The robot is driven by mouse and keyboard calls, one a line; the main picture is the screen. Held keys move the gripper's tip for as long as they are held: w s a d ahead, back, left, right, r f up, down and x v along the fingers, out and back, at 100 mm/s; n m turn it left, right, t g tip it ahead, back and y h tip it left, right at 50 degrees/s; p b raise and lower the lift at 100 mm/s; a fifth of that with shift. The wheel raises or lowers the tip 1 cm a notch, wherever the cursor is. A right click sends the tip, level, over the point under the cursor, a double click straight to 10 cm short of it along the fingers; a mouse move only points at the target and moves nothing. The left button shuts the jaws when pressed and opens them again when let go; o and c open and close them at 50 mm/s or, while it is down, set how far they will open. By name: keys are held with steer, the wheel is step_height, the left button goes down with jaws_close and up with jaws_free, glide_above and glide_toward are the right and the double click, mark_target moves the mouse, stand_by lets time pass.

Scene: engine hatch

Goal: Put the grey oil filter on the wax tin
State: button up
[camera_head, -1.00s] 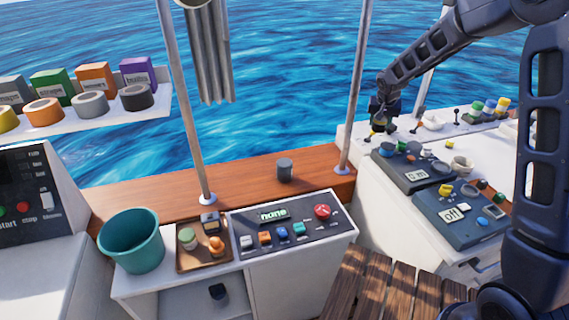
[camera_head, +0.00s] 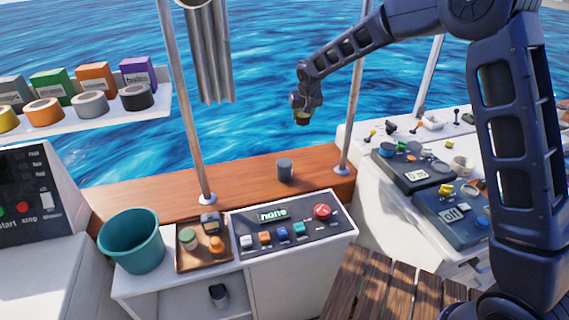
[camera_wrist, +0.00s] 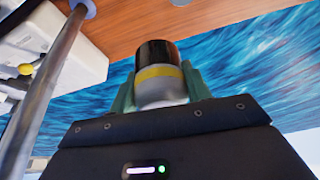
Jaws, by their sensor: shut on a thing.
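My gripper (camera_head: 302,120) is high in the air in front of the sea, above the wooden ledge. It is shut on a short cylinder with a pale grey body, a yellow band and a black end, which I take to be the grey oil filter (camera_wrist: 160,75). In the head view it is small and mostly covered by the fingers. A dark slate cylinder (camera_head: 284,170) stands upright on the ledge, below and left of the gripper. A round green-topped tin (camera_head: 188,237) sits in the brown tray. I cannot tell which of these is the wax tin.
The brown tray (camera_head: 203,268) also holds an orange item (camera_head: 216,244) and a dark box. A teal bucket (camera_head: 131,242) stands left of it. Two metal posts (camera_head: 180,100) (camera_head: 354,90) rise from the ledge (camera_head: 240,181). A button panel (camera_head: 285,224) lies in front.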

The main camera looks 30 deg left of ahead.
steer(key=r+n, duration=0.1)
glide_above(283, 160)
steer(key=d, duration=0.2)
steer(key=f, duration=1.3)
steer(key=s+f, duration=0.1)
steer(key=f, duration=0.5)
steer(key=shift+a+f, duration=0.25)
steer(key=shift+a, duration=0.15)
steer(key=o, duration=1.1)
steer(key=shift+f, duration=0.1)
steer(key=v, duration=1.2)
steer(key=shift+w+d, duration=0.1)
steer(key=shift+d, duration=0.1)
